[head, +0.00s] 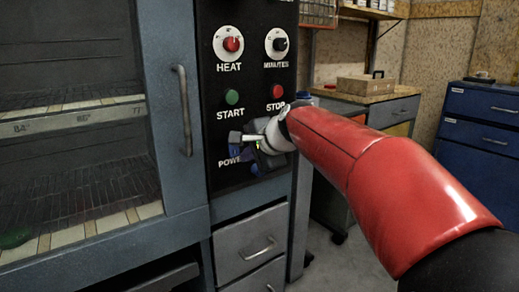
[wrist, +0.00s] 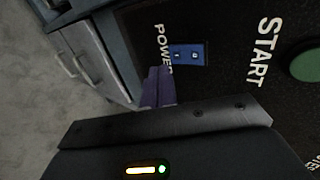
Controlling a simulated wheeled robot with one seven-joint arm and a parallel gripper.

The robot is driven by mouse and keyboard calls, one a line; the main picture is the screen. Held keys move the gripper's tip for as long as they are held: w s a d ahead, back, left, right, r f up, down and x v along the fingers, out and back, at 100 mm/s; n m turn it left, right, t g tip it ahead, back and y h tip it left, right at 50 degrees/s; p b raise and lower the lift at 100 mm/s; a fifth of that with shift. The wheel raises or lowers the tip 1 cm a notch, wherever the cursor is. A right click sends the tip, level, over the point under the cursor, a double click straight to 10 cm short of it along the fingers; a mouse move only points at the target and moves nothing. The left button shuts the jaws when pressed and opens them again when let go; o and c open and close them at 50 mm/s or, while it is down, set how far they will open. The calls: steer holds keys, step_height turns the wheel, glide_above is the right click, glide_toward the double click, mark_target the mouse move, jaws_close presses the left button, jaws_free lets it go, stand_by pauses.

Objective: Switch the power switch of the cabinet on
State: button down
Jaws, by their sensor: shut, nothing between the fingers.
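The power switch (wrist: 187,54) is a small blue rocker with white marks, beside the POWER label on the cabinet's black panel. I cannot tell which side of it is pressed in. My gripper (wrist: 158,75) is shut and empty; its purple fingertips show just below and left of the switch in the wrist view, close to the label. I cannot tell if they touch the panel. In the head view my gripper (head: 242,153) is in front of the lower panel and largely covers the switch area. The cabinet (head: 180,45) is grey-blue with a glass door.
Above the switch are a green START button (head: 232,97), a red STOP button (head: 277,90), and HEAT (head: 231,43) and MINUTES (head: 279,43) knobs. A door handle (head: 184,108) stands out at left. Drawers (head: 250,243) are below.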

mark_target(235, 153)
steer(key=shift+w+a+f, duration=0.1)
steer(key=shift+w+a, duration=0.4)
steer(key=shift+w, duration=0.25)
steer(key=shift+w+a, duration=0.5)
steer(key=shift+w, duration=0.25)
steer(key=shift+f, duration=0.1)
steer(key=shift+w+f+b, duration=0.1)
steer(key=shift+f+b, duration=0.05)
steer(key=shift+b, duration=0.25)
steer(key=shift+r, duration=0.25)
